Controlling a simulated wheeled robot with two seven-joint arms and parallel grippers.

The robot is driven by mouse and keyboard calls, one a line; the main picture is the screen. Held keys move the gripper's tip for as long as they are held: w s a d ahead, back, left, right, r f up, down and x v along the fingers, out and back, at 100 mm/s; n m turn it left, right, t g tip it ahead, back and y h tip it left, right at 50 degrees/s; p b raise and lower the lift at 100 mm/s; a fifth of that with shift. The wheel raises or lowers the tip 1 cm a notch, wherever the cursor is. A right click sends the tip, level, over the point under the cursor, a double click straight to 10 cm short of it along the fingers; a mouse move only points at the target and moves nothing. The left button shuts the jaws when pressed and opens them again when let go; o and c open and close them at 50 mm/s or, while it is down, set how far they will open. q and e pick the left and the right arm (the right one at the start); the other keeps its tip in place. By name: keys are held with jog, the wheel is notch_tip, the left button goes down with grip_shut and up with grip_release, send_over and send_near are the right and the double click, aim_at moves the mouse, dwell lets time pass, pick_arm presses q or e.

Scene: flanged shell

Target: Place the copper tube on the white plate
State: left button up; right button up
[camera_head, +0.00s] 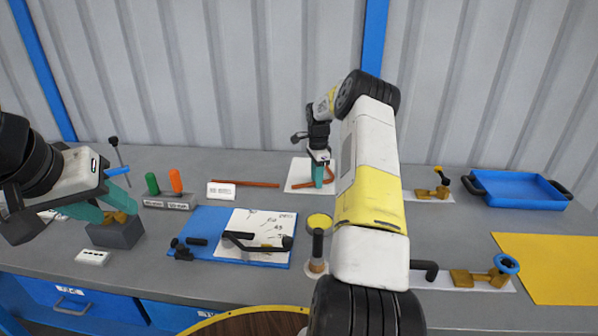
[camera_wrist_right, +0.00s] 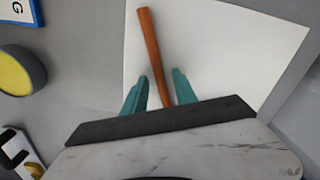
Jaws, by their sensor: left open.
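A copper tube (camera_wrist_right: 150,45) lies over the white plate (camera_wrist_right: 220,50) in the right wrist view, between the fingers of my right gripper (camera_wrist_right: 160,92). Narrow gaps show on both sides of the tube, so the gripper is open around it. In the head view my right gripper (camera_head: 318,174) is low at the white plate (camera_head: 298,176), with a bit of copper (camera_head: 329,173) beside its fingers. Another copper-coloured rod (camera_head: 246,183) lies on the bench left of the plate. My left gripper (camera_head: 110,192) is open, above a grey block with a brass piece (camera_head: 119,216).
A blue clipboard (camera_head: 205,222) with paper and black parts lies at centre left. Green and orange pegs (camera_head: 175,180) stand behind it. A blue tray (camera_head: 515,189), a yellow mat (camera_head: 555,262) and brass valves (camera_head: 485,277) are at right. A yellow-topped round item (camera_wrist_right: 17,72) is near the plate.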

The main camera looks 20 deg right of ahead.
notch_tip(320, 180, up, 11)
jog(key=s+a+r+n+t, duration=0.1)
jog(key=s+a+r+n, duration=0.1)
jog(key=s+a+r, duration=0.3)
jog(key=a+r+n+t, duration=0.1)
jog(key=a+r+n, duration=0.2)
jog(key=r, duration=0.5)
jog(key=s+a+r+n+t, duration=0.1)
jog(key=s+a+r+n, duration=0.35)
jog(key=s, duration=0.55)
jog(key=s+a+r+n+t, duration=0.2)
jog(key=s+a+r+n, duration=0.3)
jog(key=s, duration=0.5)
jog(key=s+a+f+n+y, duration=0.1)
jog(key=s+a+f+n, duration=0.1)
jog(key=s, duration=0.4)
jog(key=s+a+f+n+t+y, duration=0.1)
jog(key=s+a+f+n, duration=0.1)
jog(key=s, duration=0.5)
jog(key=shift+s+a+f+n, duration=0.25)
jog(key=shift+a+f+n, duration=0.15)
jog(key=shift+a, duration=0.2)
